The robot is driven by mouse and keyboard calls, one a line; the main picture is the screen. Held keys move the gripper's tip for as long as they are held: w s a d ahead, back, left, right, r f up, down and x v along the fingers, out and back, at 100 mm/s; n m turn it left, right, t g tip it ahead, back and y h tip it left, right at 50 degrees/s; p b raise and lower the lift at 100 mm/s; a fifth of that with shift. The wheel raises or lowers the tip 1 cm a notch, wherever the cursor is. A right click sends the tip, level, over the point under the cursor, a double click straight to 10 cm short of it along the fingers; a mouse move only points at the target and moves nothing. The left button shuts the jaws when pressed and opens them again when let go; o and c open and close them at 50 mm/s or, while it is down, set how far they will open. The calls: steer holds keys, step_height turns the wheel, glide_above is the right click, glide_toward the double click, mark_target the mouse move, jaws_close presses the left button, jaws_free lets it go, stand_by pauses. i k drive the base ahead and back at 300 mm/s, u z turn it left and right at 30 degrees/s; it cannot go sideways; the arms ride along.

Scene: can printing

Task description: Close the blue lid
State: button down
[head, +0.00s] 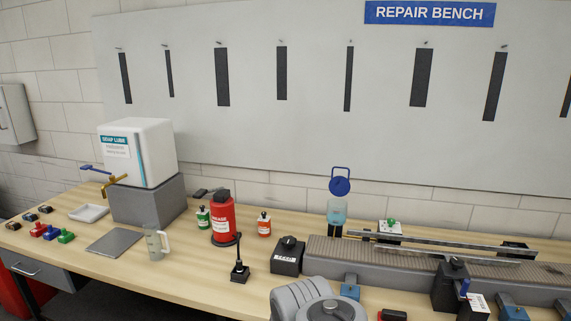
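The blue lid (340,186) is a round disc with a loop on top. It stands upright, open, above a small translucent light-blue container (337,212). The container stands behind the left end of the conveyor. A grey rounded part of my own arm shows at the bottom centre, in front of the conveyor. My gripper is not in view, so its place relative to the lid cannot be seen.
The conveyor (405,259) with metal rails (440,243) runs right from the container. A black box (288,256), a red canister (222,217) and small bottles stand left of it. A white dispenser (155,155) stands on a grey block. The wall panel (300,135) rises behind.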

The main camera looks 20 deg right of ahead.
mark_target(339, 187)
steer(key=u, duration=0.2)
steer(key=i, duration=0.8)
steer(key=z, duration=1.4)
